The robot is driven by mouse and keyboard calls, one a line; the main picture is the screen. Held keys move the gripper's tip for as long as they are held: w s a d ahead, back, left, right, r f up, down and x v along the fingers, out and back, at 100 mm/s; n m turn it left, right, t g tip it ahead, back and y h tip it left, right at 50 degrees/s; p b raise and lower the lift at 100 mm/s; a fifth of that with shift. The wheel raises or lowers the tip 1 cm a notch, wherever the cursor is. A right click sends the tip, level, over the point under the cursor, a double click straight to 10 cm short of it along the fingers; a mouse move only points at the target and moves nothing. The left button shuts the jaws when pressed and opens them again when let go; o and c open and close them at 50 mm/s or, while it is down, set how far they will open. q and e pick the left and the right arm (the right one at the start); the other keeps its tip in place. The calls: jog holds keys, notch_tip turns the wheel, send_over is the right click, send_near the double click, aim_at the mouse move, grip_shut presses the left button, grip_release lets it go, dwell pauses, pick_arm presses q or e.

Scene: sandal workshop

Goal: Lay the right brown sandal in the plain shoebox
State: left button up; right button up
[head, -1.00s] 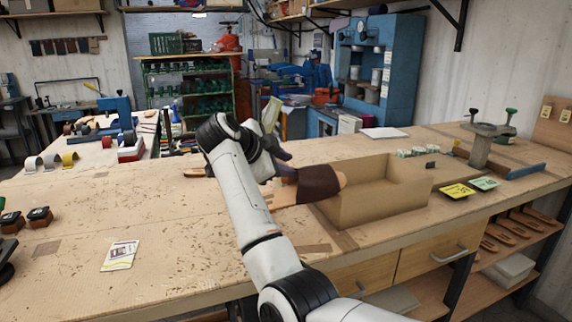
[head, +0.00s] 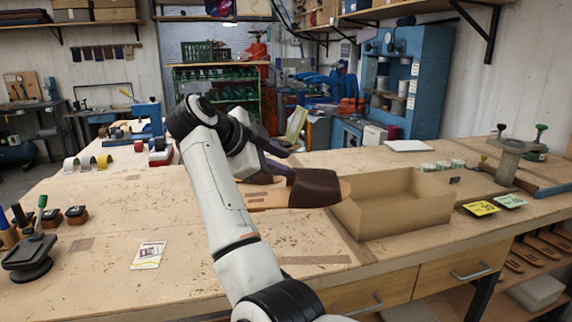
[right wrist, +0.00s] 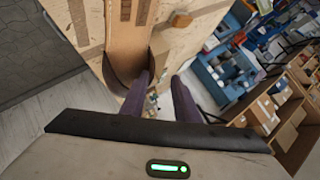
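The brown sandal (head: 314,189), with a wide dark strap and tan sole, is held at the left end of the plain open shoebox (head: 400,220). Its toe points right and overlaps the box's left rim in the picture. The box stands on the bench and its visible inside looks empty. My right gripper (head: 286,168) is at the sandal's left side, fingers closed in at the strap. In the right wrist view, the purple fingers (right wrist: 163,78) meet the sandal's dark strap (right wrist: 115,76); the exact contact is partly hidden. My left gripper is out of view.
Yellow and green cards (head: 481,208) lie right of the box, before a clamp stand (head: 507,160). Small pots (head: 443,166) stand behind it. A paper card (head: 148,255) lies at the left front. The bench (head: 110,215) is mostly clear there.

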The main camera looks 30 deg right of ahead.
jog(key=o, duration=1.9)
jog(key=shift+c, duration=0.2)
notch_tip(320, 180, up, 10)
